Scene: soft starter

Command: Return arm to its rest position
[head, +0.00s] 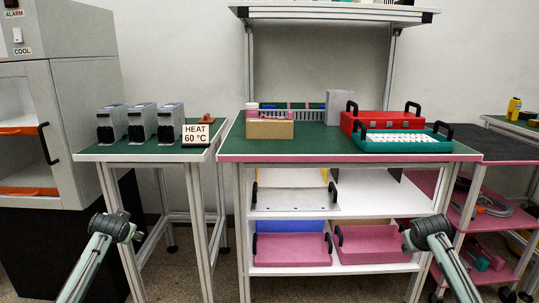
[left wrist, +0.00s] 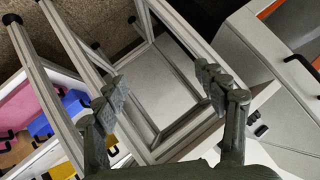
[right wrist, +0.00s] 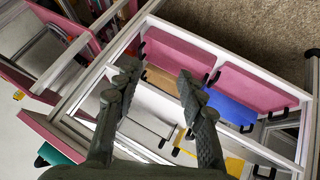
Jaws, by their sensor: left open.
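My left gripper (left wrist: 163,88) shows in the left wrist view with its two fingers wide apart and nothing between them. Behind it are metal table legs and the floor. My right gripper (right wrist: 158,78) shows in the right wrist view, its fingers apart and empty, with shelf trays behind it. In the head view, my left arm (head: 88,262) rises from the lower left and my right arm (head: 452,262) from the lower right. Both are in front of the tables, and neither visibly touches anything. The fingers are not clearly visible in the head view.
The main green-topped table (head: 310,140) carries a red crate (head: 383,123), a teal tray (head: 445,146) and a cardboard box (head: 270,130). Pink bins (head: 291,250) stand on its shelf. An oven (head: 85,110) stands left.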

